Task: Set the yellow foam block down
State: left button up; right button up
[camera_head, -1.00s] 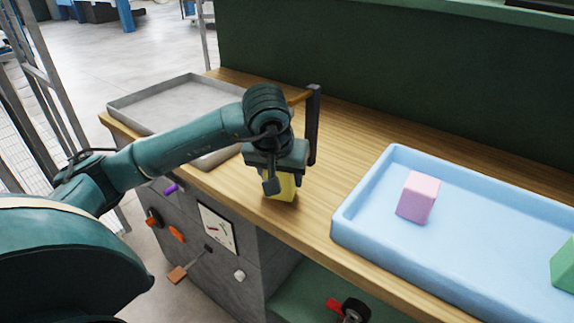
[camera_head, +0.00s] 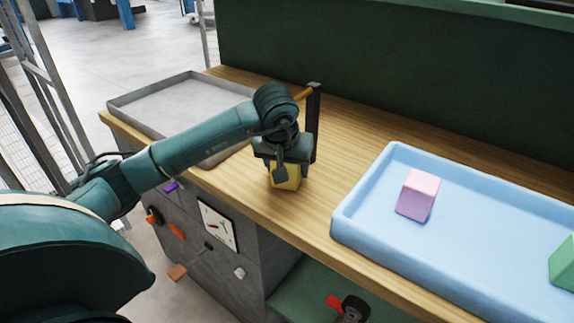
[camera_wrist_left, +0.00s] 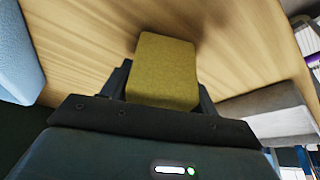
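The yellow foam block (camera_head: 288,180) is between the fingers of my left gripper (camera_head: 281,172), over the wooden table (camera_head: 285,216) left of the blue tray. In the left wrist view the block (camera_wrist_left: 165,62) sits between the two dark fingers (camera_wrist_left: 162,92), which look closed on its sides. A soft shadow lies beside the block on the wood. I cannot tell whether its underside touches the table. The gripper hides the block's top in the head view. My right gripper is not in view.
A light blue tray (camera_head: 345,222) at the right holds a pink block (camera_head: 417,194) and a green block (camera_head: 564,264). A grey metal tray (camera_head: 150,98) lies at the left. A dark upright post (camera_head: 314,124) stands close behind my gripper. Bare wood lies between the trays.

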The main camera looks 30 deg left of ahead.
pick_arm(q)
jog(key=o, duration=0.3)
jog(key=shift+o, duration=0.2)
jog(key=shift+r, duration=0.35)
jog(key=p+v, duration=0.1)
jog(key=v, duration=1)
jog(key=shift+s+r, duration=0.25)
jog(key=shift+r, duration=0.05)
